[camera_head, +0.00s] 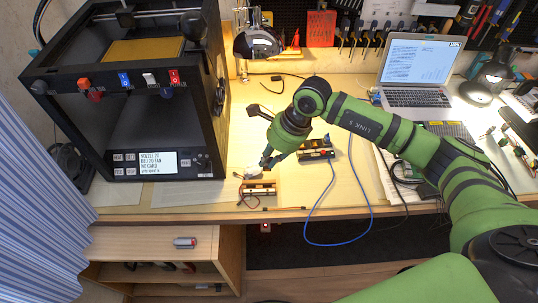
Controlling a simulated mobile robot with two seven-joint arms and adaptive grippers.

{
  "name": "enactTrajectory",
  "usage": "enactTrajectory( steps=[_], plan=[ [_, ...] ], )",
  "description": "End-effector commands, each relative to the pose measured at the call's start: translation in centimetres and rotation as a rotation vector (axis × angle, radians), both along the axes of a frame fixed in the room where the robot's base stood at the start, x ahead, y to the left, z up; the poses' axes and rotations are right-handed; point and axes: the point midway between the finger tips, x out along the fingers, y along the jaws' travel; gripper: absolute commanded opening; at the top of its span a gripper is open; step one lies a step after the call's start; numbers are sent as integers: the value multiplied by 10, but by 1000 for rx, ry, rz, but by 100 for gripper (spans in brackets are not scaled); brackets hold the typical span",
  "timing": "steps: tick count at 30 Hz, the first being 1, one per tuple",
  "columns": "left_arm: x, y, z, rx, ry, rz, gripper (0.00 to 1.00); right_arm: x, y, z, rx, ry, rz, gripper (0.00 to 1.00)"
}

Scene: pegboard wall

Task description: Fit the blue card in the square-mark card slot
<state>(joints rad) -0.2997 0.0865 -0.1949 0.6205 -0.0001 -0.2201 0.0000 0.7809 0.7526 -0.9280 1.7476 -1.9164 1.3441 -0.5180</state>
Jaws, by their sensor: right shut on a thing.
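My right gripper (267,161) reaches down over the bench from the right. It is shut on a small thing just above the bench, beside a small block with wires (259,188). The held thing is mostly hidden by the fingers and too small to make out. I cannot tell whether it is the blue card. The black 3D printer (60,75) stands at the left; its small screen (145,163) includes a line like "NO CARD". Red, blue and white parts sit along its upper front. The square-mark card slot cannot be made out. My left gripper is not in view.
A second small device (315,152) lies right of the gripper. A blue cable (371,210) loops over the bench's front edge. A laptop (420,72) stands at the back right.

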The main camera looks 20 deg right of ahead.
Motion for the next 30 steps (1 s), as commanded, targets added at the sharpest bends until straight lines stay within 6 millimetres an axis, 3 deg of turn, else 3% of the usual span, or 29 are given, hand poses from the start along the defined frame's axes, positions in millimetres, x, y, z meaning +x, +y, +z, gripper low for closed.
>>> enactTrajectory(
  steps=[30],
  plan=[
    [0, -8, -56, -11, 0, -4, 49, -1, 0, -91, 0, 2, 5, 0]
  ],
)
